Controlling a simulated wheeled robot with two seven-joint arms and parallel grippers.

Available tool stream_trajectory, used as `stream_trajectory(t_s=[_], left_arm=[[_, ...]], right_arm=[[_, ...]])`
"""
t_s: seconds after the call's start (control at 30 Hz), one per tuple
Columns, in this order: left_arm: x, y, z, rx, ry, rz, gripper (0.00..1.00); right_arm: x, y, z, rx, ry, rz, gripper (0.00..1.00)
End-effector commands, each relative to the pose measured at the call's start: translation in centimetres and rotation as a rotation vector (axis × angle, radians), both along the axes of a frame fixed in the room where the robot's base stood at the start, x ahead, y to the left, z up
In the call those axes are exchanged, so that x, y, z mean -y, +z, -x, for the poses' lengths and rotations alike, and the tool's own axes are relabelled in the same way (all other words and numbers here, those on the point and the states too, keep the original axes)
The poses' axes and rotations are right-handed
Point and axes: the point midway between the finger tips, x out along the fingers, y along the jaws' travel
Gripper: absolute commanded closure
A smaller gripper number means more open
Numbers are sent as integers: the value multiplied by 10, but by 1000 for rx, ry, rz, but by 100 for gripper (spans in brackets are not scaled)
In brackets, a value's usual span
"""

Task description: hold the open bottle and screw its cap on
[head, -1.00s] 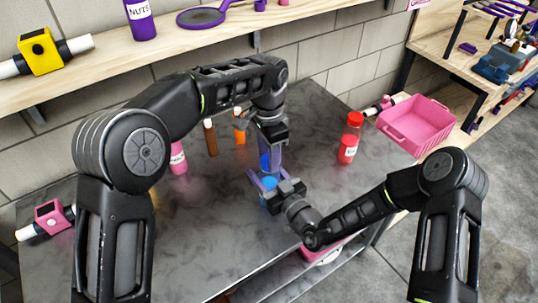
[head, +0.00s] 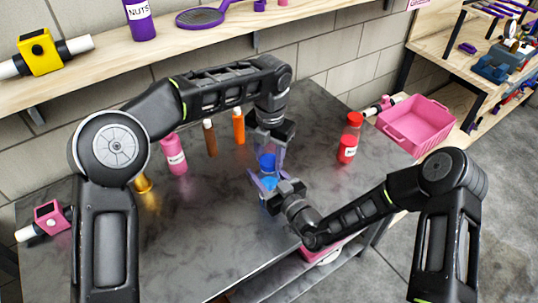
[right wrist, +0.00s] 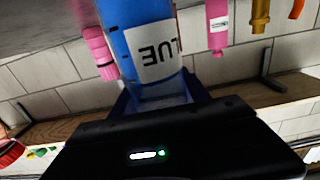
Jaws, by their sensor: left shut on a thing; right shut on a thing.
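The blue bottle (head: 268,181) stands upright over the table, low between the fingers of my right gripper (head: 265,183), which is shut on it. In the right wrist view, the bottle (right wrist: 145,40) fills the space between the fingers, and its white label reads upside down. The blue cap (head: 267,162) is straight above the bottle, between the fingers of my left gripper (head: 267,157), which is shut on it and points down. The fingers partly hide the bottle's neck, and I cannot tell whether cap and bottle touch.
On the table (head: 215,225) stand a pink bottle (head: 174,155), a brown bottle (head: 210,138), an orange bottle (head: 239,127) and a red bottle (head: 349,138). A gold one (head: 144,182) is partly behind my left arm. A pink crate (head: 414,122) sits at right. The table's front is clear.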

Motion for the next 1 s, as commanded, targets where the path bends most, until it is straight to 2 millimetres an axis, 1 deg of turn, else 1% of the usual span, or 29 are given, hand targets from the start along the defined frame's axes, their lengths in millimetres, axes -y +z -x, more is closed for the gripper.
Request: stream_trajectory(t_s=[0.07,0.27,0.3,0.57,0.83,1.0], left_arm=[[0,1,0,2,-24,0,94],[0,1,0,2,-23,0,94],[0,1,0,2,-22,0,56],[0,0,0,1,-21,-1,36],[0,1,0,1,-20,0,36],[0,16,0,3,-20,1,36]], right_arm=[[0,0,0,-1,0,1,100],[0,0,0,-1,0,1,100],[0,0,0,-1,0,1,100],[0,0,0,-1,0,0,100],[0,0,0,-1,0,0,100],[0,0,0,-1,0,0,100]])
